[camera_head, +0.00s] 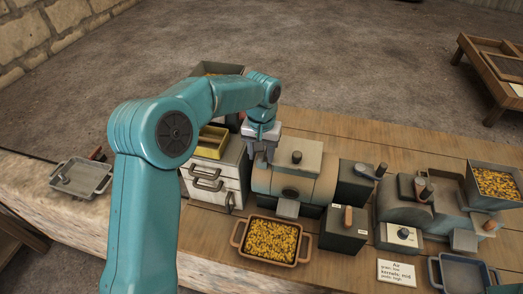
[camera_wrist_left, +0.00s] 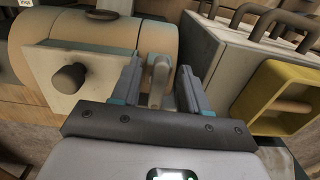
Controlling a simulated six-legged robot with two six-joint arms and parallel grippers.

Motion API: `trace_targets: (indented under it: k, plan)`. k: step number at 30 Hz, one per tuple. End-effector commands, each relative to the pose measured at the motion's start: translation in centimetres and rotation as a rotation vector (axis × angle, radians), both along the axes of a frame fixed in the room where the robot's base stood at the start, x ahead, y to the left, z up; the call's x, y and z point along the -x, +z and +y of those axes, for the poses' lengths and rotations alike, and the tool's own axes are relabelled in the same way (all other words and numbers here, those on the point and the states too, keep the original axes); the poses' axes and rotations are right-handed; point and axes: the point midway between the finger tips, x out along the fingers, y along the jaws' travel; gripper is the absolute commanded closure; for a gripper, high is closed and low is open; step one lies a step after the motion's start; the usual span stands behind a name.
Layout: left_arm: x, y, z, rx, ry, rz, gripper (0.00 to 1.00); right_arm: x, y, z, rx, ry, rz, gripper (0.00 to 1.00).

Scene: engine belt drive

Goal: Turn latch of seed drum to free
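The seed drum (camera_head: 323,182) is a tan and grey cylinder on the wooden bench, with a square knobbed lid on top. In the left wrist view the drum (camera_wrist_left: 105,32) lies at the upper left, with its pale lid (camera_wrist_left: 95,85) and dark round knob. My left gripper (camera_head: 262,152) points down at the drum's left end, beside the white drawer unit. In the left wrist view my left gripper (camera_wrist_left: 160,90) has its fingers apart, either side of a small upright grey lever (camera_wrist_left: 159,75), apparently the latch. Gaps show beside the lever. The head view hides the lever. My right gripper is out of view.
The white drawer unit (camera_head: 229,184) with dark handles stands close left of my gripper, bearing a yellow tray (camera_head: 211,142). A tray of yellow grain (camera_head: 234,247) sits in front. A dark box with a lever (camera_head: 344,233) and a second machine (camera_head: 404,207) stand to the right.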

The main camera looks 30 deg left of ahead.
Motion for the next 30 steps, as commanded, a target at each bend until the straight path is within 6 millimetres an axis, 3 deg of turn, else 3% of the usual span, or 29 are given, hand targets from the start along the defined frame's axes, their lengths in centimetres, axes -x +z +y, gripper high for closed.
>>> trace_targets:
  k: [11,14,24,30]
  plan:
    - [-0.2,1.3,0.1,-0.002,0.003,-0.011,0.56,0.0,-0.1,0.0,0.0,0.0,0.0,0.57]
    - [-0.3,3.2,0.1,-0.002,0.002,-0.015,0.56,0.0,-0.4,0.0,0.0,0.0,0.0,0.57]
    - [-0.3,12.3,0.0,-0.001,0.002,-0.011,0.56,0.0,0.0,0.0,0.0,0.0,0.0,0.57]
    - [-0.3,15.6,0.1,0.0,0.002,-0.005,0.56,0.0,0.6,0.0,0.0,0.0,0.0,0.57]
